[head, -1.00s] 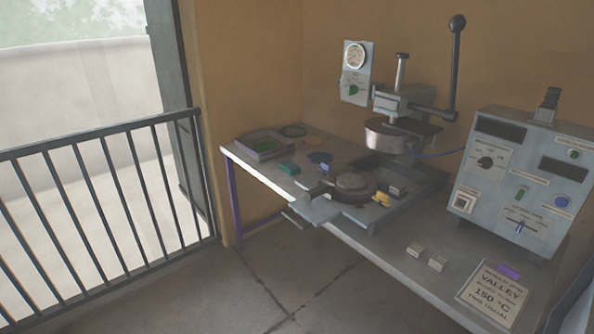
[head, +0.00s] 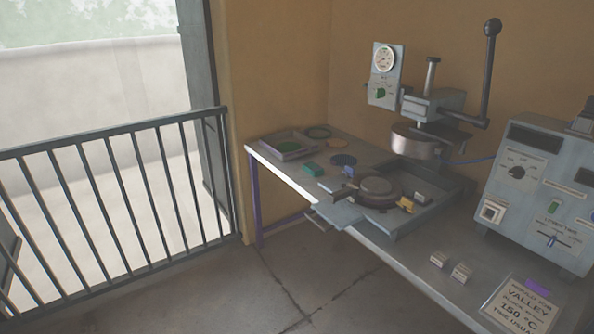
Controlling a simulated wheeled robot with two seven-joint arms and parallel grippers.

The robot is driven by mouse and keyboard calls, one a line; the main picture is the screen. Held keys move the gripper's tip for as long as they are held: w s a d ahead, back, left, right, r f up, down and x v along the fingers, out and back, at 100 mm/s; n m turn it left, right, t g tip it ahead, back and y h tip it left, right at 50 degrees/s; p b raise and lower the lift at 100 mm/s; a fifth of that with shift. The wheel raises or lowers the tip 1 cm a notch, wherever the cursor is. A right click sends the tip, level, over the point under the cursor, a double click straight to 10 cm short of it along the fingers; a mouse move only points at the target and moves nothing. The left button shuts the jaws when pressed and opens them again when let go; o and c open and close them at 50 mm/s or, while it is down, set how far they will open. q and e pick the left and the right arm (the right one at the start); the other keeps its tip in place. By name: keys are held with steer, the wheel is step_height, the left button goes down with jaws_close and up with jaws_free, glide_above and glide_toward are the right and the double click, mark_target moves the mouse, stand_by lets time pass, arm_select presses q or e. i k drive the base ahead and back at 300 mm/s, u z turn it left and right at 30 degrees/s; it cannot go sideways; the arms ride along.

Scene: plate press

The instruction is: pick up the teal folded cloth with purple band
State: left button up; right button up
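A small teal folded item (head: 312,169), which looks like the cloth, lies on the grey worktable (head: 415,275) near its far left part. It sits in front of a shallow tray and to the left of a dark blue disc. It is too small for me to make out a purple band on it. Neither of my grippers shows in the head view.
Around the cloth are a tray (head: 283,152) with a green piece, a dark blue disc (head: 343,160) and a round plate (head: 376,187) on a sliding base. The press (head: 413,143) and control box (head: 540,190) stand rightward. A railing (head: 120,205) runs left; the floor between is clear.

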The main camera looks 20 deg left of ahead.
mark_target(313, 169)
steer(key=u, duration=1.45)
steer(key=i, duration=3.5)
steer(key=z, duration=3.6)
